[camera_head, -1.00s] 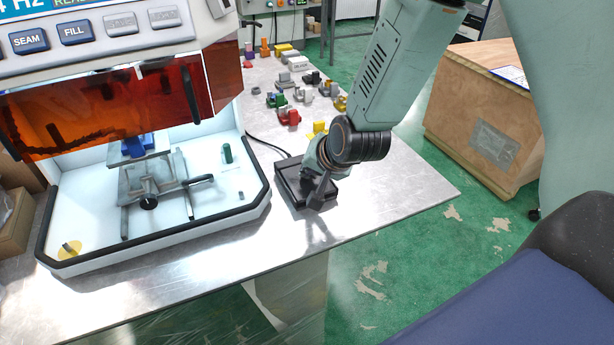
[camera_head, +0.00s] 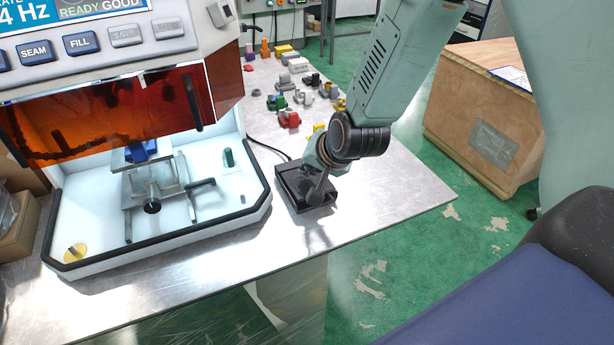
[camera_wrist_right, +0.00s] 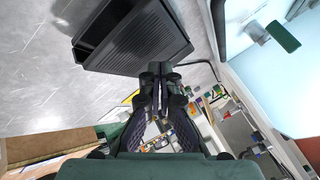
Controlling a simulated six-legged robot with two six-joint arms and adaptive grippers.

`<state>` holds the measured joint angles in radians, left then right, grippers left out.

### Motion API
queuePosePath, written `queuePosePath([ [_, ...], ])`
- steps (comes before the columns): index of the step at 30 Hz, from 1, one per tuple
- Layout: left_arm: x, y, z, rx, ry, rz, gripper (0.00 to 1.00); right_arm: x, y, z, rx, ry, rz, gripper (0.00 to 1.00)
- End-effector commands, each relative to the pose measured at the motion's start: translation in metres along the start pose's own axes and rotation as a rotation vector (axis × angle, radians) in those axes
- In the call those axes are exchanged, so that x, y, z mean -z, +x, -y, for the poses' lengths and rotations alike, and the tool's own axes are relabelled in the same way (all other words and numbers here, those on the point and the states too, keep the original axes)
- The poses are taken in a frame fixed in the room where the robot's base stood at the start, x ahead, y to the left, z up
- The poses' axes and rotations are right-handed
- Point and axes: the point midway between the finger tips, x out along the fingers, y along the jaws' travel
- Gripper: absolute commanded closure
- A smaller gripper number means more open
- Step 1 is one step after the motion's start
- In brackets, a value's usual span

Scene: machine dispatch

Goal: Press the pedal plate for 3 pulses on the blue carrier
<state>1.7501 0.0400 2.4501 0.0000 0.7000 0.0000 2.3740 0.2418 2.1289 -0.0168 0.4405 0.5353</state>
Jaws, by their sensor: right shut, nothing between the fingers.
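The black pedal plate (camera_head: 296,190) lies on the metal table, to the right of the machine. In the right wrist view the dark pedal (camera_wrist_right: 140,42) shows at the top, beside the fingertips. My right gripper (camera_head: 318,196) is shut and empty, pointing down at the pedal; in the right wrist view its fingers (camera_wrist_right: 158,78) are together. I cannot tell whether the tips touch the plate. The blue carrier (camera_head: 143,150) sits on the metal fixture inside the machine, partly hidden by the orange window. My left gripper is not in view.
The machine's white tray (camera_head: 100,225) with a black rim stands close left of the pedal. A cable (camera_head: 268,146) runs behind the pedal. Several coloured parts, including a red one (camera_head: 289,120), lie farther back. The table front right of the pedal is clear.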

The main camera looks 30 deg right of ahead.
Motion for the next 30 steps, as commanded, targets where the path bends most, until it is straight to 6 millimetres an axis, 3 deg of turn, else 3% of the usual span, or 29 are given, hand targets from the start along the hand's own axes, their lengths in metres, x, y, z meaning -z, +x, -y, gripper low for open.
queuePosePath([
  [8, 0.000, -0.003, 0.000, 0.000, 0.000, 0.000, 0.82, 0.002, -0.002, 0.002, 0.002, 0.000, -0.002, 1.00],
  [24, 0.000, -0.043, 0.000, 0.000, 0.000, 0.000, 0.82, 0.026, -0.034, 0.026, 0.003, 0.000, -0.004, 1.00],
  [30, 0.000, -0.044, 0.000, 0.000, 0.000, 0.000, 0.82, 0.026, -0.035, 0.026, 0.002, 0.000, -0.003, 1.00],
])
